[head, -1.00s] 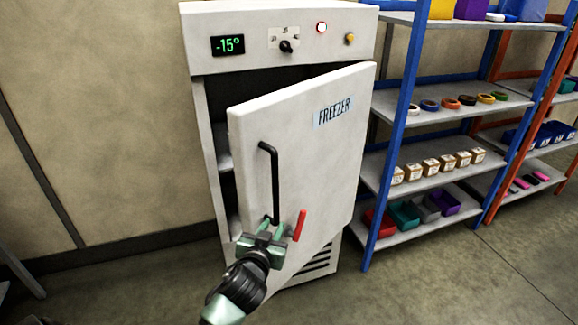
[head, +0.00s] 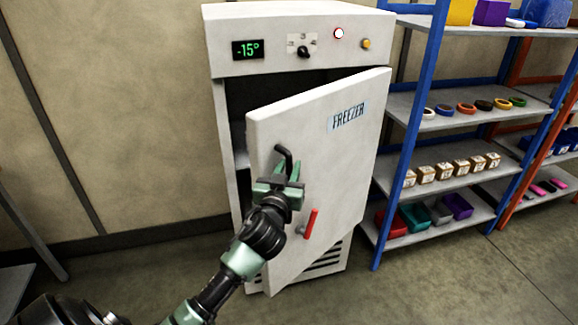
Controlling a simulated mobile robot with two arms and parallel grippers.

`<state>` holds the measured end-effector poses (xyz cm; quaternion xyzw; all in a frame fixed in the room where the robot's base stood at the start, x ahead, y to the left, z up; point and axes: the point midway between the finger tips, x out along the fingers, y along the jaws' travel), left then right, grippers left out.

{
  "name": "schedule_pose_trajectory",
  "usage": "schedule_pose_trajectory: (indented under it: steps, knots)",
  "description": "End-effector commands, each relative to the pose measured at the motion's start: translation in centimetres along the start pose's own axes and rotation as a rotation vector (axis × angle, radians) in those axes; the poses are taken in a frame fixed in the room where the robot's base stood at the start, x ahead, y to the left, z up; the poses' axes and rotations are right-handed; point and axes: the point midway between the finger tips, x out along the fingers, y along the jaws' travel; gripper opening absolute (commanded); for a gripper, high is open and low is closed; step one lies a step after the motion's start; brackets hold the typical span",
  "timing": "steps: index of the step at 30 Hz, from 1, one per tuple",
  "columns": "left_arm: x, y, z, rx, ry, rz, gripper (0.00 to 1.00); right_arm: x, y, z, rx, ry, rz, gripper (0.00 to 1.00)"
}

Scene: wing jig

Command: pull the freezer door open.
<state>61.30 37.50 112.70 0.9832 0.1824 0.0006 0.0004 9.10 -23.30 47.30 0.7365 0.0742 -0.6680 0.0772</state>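The white freezer (head: 300,28) stands against the wall with its door (head: 335,180) ajar. The door's left edge is swung out from the body, with a dark gap behind it. A black vertical bar handle (head: 285,155) is on the door's left side; only its upper end shows. My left gripper (head: 288,172) is at the handle, its green fingers on either side of the bar, and it hides the lower part. Whether the fingers press on it cannot be told. A red lever (head: 311,222) is on the door, right of the gripper. My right gripper is out of view.
A blue-framed shelf (head: 440,184) with rings, small boxes and coloured bins stands close to the freezer's right side. An orange-framed shelf (head: 536,125) is beyond it. The floor (head: 420,285) in front right is clear.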

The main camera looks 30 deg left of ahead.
Motion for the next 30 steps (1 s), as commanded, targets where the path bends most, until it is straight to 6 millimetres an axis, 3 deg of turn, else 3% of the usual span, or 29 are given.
schedule_pose_trajectory:
  steps: [7,10,30]
  knots:
    - [0.10,-0.01,0.08,0.001,-0.001,0.000,0.25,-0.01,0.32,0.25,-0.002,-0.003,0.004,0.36]
    - [0.09,-0.01,0.08,0.001,-0.001,0.000,0.00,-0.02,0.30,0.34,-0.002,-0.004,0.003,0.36]
    - [0.07,0.00,0.10,0.001,-0.001,0.000,0.00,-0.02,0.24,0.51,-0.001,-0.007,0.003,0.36]
